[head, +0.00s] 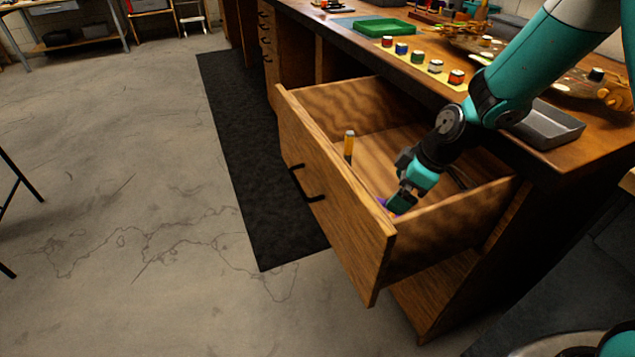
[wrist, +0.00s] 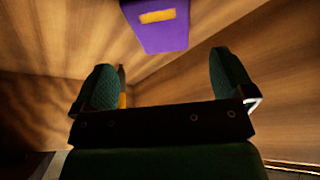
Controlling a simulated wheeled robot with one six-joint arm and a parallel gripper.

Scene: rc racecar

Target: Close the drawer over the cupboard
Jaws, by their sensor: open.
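The wooden drawer (head: 335,205) is pulled far out from the workbench, with a black handle (head: 305,184) on its front. The cupboard (head: 437,292) is below it, mostly hidden by the drawer. My gripper (head: 393,205) is inside the drawer, near the front panel and the near side wall. In the wrist view my gripper (wrist: 162,85) is open, with its two fingers apart and nothing between them. A purple object with a yellow patch (wrist: 160,25) lies in the drawer beyond the fingertips. A yellow-orange tool handle (head: 348,145) stands up inside the drawer.
The bench top (head: 345,38) holds a green tray (head: 385,27), several small jars on a yellow strip (head: 419,62) and a grey tray (head: 548,125). A black mat (head: 250,165) lies on the floor before the bench. The concrete floor to the left is clear.

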